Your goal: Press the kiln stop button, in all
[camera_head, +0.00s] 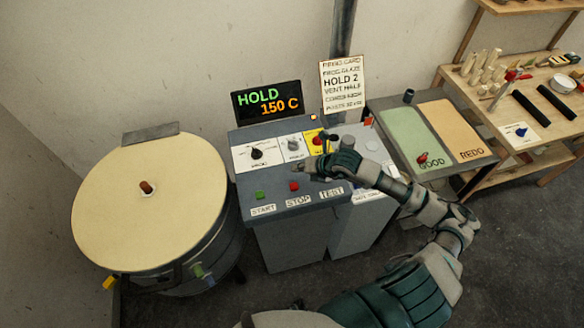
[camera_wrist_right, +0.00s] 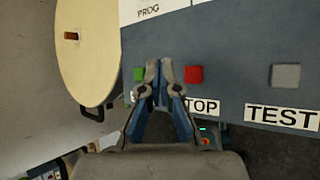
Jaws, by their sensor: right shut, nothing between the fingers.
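The red stop button (camera_head: 294,186) is on the sloped grey control panel (camera_head: 275,196), above the STOP label and between the green start button (camera_head: 260,195) and the TEST label. In the right wrist view the red button (camera_wrist_right: 194,74) shows just right of my fingertips, with the green button (camera_wrist_right: 139,73) to their left. My right gripper (camera_head: 302,169) is shut and empty over the panel; its tips (camera_wrist_right: 159,72) appear between the two buttons in the wrist view. I cannot tell whether the tips touch the panel. My left gripper is not in view.
A display (camera_head: 267,101) reads HOLD 150 C. Dials, including a black knob (camera_head: 257,153), line the panel's upper part. A round kiln (camera_head: 143,205) with a cream lid stands left. A grey test button (camera_wrist_right: 286,76) lies right of the stop button. A sorting table (camera_head: 478,168) stands right.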

